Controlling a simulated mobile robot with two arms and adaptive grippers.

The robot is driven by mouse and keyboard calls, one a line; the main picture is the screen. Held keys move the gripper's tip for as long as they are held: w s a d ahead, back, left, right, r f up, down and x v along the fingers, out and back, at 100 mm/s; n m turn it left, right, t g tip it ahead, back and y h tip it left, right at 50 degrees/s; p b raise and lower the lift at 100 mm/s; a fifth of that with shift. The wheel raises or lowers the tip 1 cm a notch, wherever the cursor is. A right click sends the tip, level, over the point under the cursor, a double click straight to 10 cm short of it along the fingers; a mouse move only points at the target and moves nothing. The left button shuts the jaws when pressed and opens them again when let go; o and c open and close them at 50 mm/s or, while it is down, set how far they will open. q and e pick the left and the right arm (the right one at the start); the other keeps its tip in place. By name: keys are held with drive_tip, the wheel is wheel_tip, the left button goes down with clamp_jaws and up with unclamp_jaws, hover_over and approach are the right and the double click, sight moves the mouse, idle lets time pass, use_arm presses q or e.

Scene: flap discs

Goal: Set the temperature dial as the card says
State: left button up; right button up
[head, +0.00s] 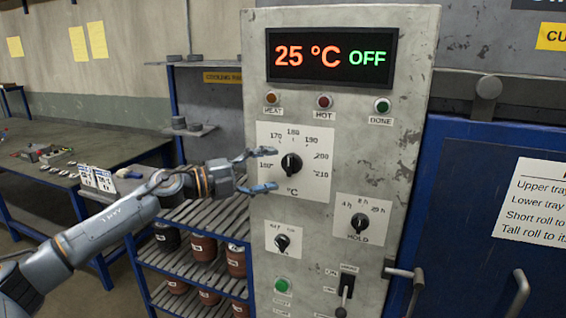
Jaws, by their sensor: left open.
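My right gripper is not in view.
A HOLD dial (359,223), a smaller dial (282,242), a green button (282,285) and a lever switch (345,288) sit lower on the grey panel. A door handle (405,275) sticks out at right. A rack (205,222) with rolls stands left, beside a workbench (100,143).

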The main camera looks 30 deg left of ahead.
sight(287, 167)
use_arm(q)
drive_tip(key=p+x, duration=0.1)
drive_tip(key=x, duration=0.1)
drive_tip(key=shift+w+d+r+p, duration=0.2)
drive_tip(key=shift+w+r+p, duration=0.05)
drive_tip(key=shift+w+p, duration=0.1)
drive_tip(key=shift+w+d+f+p, duration=0.3)
drive_tip(key=shift+w+d, duration=0.1)
drive_tip(key=shift+w, duration=0.1)
drive_tip(key=c, duration=1.2)
drive_tip(key=shift+o, duration=0.2)
